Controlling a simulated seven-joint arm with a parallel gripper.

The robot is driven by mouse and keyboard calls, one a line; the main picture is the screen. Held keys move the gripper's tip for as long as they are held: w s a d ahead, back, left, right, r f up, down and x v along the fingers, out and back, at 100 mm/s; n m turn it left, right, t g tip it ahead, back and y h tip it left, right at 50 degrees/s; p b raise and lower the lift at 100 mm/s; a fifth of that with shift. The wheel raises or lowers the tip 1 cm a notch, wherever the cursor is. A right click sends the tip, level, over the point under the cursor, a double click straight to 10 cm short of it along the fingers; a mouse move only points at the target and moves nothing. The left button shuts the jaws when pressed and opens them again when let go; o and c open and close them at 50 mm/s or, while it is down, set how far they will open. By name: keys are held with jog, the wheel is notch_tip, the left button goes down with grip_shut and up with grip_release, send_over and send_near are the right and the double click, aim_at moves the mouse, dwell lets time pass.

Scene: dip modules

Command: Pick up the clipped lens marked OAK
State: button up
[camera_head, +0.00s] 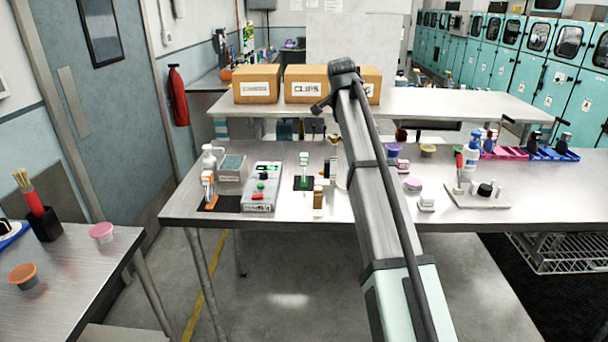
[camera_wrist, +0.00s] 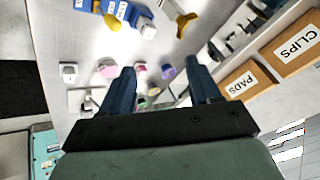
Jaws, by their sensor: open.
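I cannot make out any lettering reading OAK, and no clipped lens can be told for sure among the small items. My gripper (camera_wrist: 160,66) shows in the wrist view with two dark blue fingers spread apart and nothing between them at the tips. Several small items lie beyond the fingers: a white block (camera_wrist: 68,74), a pink-lidded pot (camera_wrist: 107,69) and a purple cup (camera_wrist: 168,72). In the head view my arm crosses the middle of the metal table (camera_head: 340,212) and hides part of it; the fingertips cannot be made out there.
Cardboard boxes (camera_head: 305,83) stand on the back bench. On the table's left are a grey box with buttons (camera_head: 261,188) and an orange-and-white bottle (camera_head: 208,187). On its right are a white tray (camera_head: 460,201), a spray bottle (camera_head: 471,156) and a blue rack (camera_head: 553,153).

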aim_at(304, 157)
jog(key=w+a+f+n+g+y, duration=0.1)
jog(key=w+a+f+n, duration=0.1)
jog(key=a+f+n, duration=0.3)
jog(key=w+a+f+n+g+y, duration=0.1)
jog(key=w+a+f+n, duration=0.15)
jog(key=a+n, duration=0.4)
jog(key=shift+m, duration=0.45)
jog(key=x, duration=0.3)
jog(key=a+x, duration=0.1)
jog(key=x, duration=0.4)
jog(key=shift+s+a+f, duration=0.2)
jog(key=shift+s+f, duration=0.05)
jog(key=shift+f, duration=0.3)
jog(key=shift+w+x, duration=0.1)
jog(key=shift+x, duration=1.2)
jog(key=shift+w+x, duration=0.15)
jog(key=shift+x, duration=1.1)
jog(key=shift+c, duration=0.4)
jog(key=c, duration=1)
jog(key=shift+r, duration=0.1)
